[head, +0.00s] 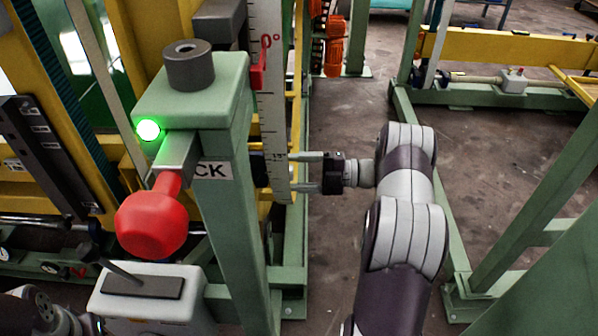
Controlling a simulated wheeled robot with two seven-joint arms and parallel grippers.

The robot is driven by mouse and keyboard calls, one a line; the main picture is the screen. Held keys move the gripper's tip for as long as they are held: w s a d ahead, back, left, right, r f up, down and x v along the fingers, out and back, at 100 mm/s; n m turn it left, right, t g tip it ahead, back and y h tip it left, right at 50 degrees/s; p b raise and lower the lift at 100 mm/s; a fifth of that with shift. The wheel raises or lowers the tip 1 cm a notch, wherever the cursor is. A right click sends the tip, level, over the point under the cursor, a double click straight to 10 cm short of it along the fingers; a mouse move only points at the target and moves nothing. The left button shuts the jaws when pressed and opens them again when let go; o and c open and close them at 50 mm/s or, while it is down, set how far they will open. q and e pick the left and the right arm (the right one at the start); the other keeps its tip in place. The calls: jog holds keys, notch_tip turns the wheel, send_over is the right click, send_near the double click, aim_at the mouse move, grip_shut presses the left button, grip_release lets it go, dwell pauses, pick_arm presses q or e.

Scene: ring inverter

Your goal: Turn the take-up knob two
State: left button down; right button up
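No knob in view carries a readable take-up label, so I cannot tell which one it is. A large red knob (152,220) sticks out on a grey stem from the front of a green post (236,225). A dark grey round knob (189,66) stands upright on top of the post. My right gripper (298,172) points left behind the post, beside a white graduated scale (270,90). Its two fingers are apart with nothing seen between them; whether the tips touch the scale is unclear. Part of my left arm shows at the bottom left, its gripper out of sight.
A green lamp (148,130) is lit beside a partly hidden label ending in "CK" (214,170). A red pointer (260,70) sits on the scale. A white box (150,312) with a dark lever stands below. Green frames (432,160) bound open floor on the right.

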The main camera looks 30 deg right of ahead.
jog(key=v, duration=1.2)
jog(key=shift+d+p, duration=0.3)
jog(key=shift+d, duration=0.05)
jog(key=shift+s, duration=0.1)
